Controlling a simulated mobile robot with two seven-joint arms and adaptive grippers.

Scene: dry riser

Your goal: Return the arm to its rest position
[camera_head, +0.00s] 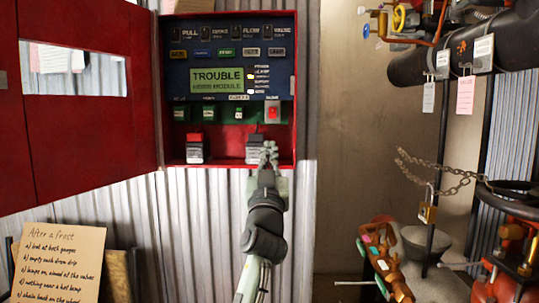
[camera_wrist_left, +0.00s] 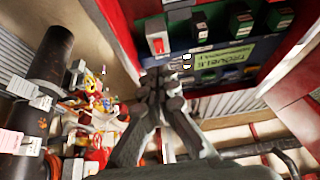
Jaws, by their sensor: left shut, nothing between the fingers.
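My left gripper (camera_head: 268,152) is shut and empty in the head view. It is raised at the lower right part of the open red alarm panel (camera_head: 228,160), and its fingertips overlap the switch there, so I cannot tell whether they touch it. In the left wrist view the same gripper (camera_wrist_left: 163,78) shows its fingers together, with the panel beyond. The panel's green display (camera_head: 217,80) reads TROUBLE. A red button (camera_head: 272,113) on a pale mount sits just above the gripper. My right gripper is not in either view.
The panel's red door (camera_head: 90,150) is swung open to the left. A handwritten sign (camera_head: 60,262) stands at lower left. At right are a dark pipe (camera_head: 450,58) with tags, a hanging chain (camera_head: 440,182) with a brass padlock (camera_head: 428,213), and red valves (camera_head: 505,290).

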